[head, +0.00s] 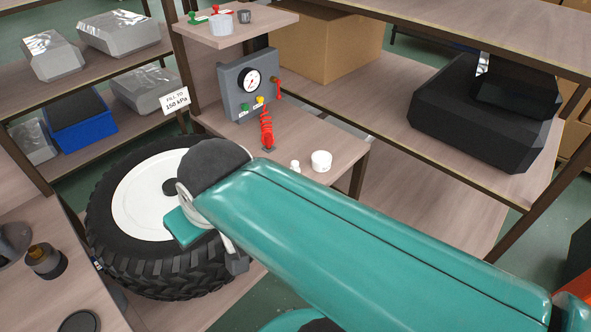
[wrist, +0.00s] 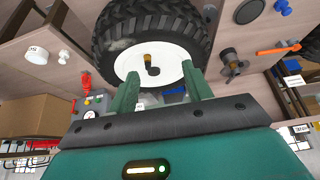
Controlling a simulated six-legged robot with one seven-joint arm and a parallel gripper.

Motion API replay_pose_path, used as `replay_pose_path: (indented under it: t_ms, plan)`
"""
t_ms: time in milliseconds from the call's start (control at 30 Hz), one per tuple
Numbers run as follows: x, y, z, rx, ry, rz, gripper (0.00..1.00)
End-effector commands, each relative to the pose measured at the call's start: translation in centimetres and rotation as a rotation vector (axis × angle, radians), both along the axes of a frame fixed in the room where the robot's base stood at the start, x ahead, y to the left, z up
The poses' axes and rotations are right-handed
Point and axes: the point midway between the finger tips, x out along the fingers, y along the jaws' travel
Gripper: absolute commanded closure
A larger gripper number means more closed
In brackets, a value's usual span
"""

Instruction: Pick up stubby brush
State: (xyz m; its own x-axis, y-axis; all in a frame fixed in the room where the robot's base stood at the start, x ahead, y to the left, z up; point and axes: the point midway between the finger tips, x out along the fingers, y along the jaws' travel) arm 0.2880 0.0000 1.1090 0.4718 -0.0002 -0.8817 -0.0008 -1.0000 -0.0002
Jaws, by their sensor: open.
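A squat dark piece with a brown top (head: 45,260) stands on the wooden bench at the left in the head view. It may be the stubby brush, but I cannot tell for sure. In the wrist view a small dark piece with an amber end (wrist: 151,66) shows at the wheel's white hub, between my fingers in the picture; I cannot tell what it is. My gripper (wrist: 160,88) is open, with two green fingers apart and nothing held. It points toward the wheel. In the head view my arm hides the fingers.
A blue bin (head: 85,132) is at the left.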

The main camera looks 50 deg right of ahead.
Motion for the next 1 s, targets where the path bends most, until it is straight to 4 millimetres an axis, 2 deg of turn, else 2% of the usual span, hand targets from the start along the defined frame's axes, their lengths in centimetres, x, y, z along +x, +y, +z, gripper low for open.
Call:
replay_pose_path:
  t_ms: [167,467,767,1000]
  plan:
    - [1.4,-0.9,0.5,0.006,0.022,-0.053,0.5]
    - [7.2,-5.9,1.7,0.042,0.112,-0.286,0.5]
    - [12.9,-13.0,1.0,0.092,0.198,-0.53,0.5]
    - [16.5,-19.9,-1.2,0.142,0.263,-0.726,0.5]
